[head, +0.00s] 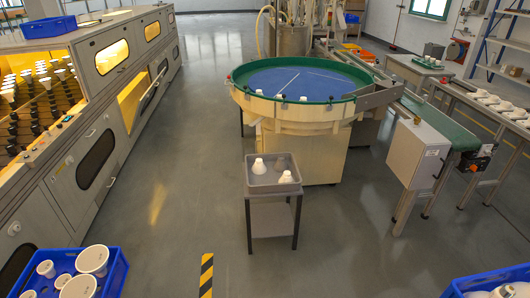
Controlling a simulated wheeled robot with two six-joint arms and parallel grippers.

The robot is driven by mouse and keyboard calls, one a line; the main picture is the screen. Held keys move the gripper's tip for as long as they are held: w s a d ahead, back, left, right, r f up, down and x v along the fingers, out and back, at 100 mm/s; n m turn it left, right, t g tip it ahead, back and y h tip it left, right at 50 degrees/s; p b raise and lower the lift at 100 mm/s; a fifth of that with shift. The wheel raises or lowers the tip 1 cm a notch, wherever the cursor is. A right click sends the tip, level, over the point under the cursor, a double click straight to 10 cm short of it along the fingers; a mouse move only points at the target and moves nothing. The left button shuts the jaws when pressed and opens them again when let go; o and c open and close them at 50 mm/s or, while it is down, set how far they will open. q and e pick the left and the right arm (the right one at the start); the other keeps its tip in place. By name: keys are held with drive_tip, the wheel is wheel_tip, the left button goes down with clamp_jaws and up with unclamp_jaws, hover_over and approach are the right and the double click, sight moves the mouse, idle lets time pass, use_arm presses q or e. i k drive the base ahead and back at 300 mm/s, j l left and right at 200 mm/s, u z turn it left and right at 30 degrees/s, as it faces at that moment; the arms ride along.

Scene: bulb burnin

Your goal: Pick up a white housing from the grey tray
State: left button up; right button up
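The grey tray (261,188) stands on a small grey stand in the middle of the head view. Two white housings show in it: one housing (259,166) at the left back and another housing (286,177) at the right front. The tray's near wall hides part of its floor. Neither of my grippers shows in the head view, so their state cannot be seen.
The small stand (270,218) is just in front of a round feeder table (300,80) with a blue top. Blue crates stand at the lower left (115,275) and lower right (470,285). A long machine (60,170) lines the left. Grey floor (180,190) is open between.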

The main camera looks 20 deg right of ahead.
sight(287, 177)
drive_tip(key=i+l, duration=0.2)
drive_tip(key=i, duration=0.3)
drive_tip(key=i+l+u, duration=0.1)
drive_tip(key=i+l, duration=0.15)
drive_tip(key=i, duration=0.3)
drive_tip(key=i+l, duration=0.25)
drive_tip(key=i, duration=0.25)
